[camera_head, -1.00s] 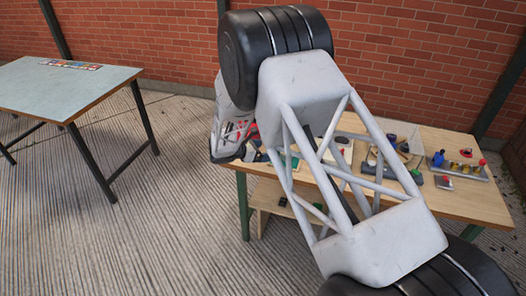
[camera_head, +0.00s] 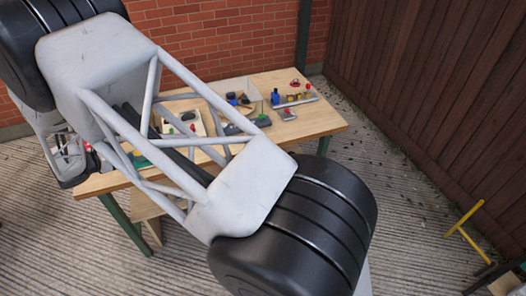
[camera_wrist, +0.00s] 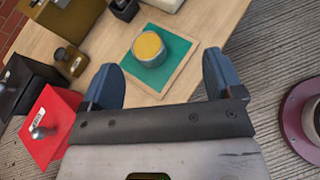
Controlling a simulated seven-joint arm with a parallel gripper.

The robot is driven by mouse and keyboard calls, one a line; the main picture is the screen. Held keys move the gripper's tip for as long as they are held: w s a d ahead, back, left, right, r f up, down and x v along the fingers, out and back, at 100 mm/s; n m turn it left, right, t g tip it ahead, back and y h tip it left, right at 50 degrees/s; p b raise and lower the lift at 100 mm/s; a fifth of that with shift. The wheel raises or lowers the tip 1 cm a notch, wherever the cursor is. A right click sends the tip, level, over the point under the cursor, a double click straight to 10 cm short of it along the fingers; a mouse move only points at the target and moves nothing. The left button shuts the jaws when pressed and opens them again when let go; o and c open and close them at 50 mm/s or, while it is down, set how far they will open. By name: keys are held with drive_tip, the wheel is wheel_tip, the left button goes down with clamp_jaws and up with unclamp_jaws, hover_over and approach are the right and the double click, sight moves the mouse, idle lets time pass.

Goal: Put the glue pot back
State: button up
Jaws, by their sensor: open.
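A small grey pot with a yellow top (camera_wrist: 149,48), which looks like the glue pot, stands upright on a green square mat (camera_wrist: 178,70) with a tan border in the wrist view. My gripper (camera_wrist: 162,62) is open, with one blue finger on each side of the near part of the mat. The pot is beyond the fingers, with no visible contact. In the head view the green mat (camera_head: 138,161) shows at the left end of the wooden table (camera_head: 312,118); my arm hides much of the table and I cannot make out the pot.
A red block with a metal knob (camera_wrist: 45,128), a dark box (camera_wrist: 22,85) and a brass-coloured block (camera_wrist: 62,58) stand left of the mat. A tray of small items (camera_head: 293,100) lies at the table's far end.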

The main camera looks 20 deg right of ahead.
drive_tip(key=s+d+r+m+g+y, duration=0.15)
drive_tip(key=s+d+r+m, duration=0.3)
drive_tip(key=d+r, duration=0.45)
drive_tip(key=s+d+r+m+g, duration=0.35)
drive_tip(key=s+d+r, duration=0.2)
drive_tip(key=d, duration=0.55)
drive_tip(key=s+d+r+m+g+y, duration=0.1)
drive_tip(key=s+d+r+m+g, duration=0.1)
drive_tip(key=s+d+r+m, duration=0.5)
drive_tip(key=s+d+r+m+y, duration=0.2)
drive_tip(key=s+d, duration=0.3)
drive_tip(key=s, duration=0.4)
drive_tip(key=s+d+r+m+y, duration=0.2)
drive_tip(key=s+d+m, duration=0.3)
drive_tip(key=s, duration=0.5)
drive_tip(key=s+d+r+m+t+y, duration=0.1)
drive_tip(key=s+d+r+m+y, duration=0.2)
drive_tip(key=s, duration=0.6)
drive_tip(key=shift+s+d+m, duration=0.3)
drive_tip(key=shift+d, duration=0.9)
drive_tip(key=shift+r, duration=0.1)
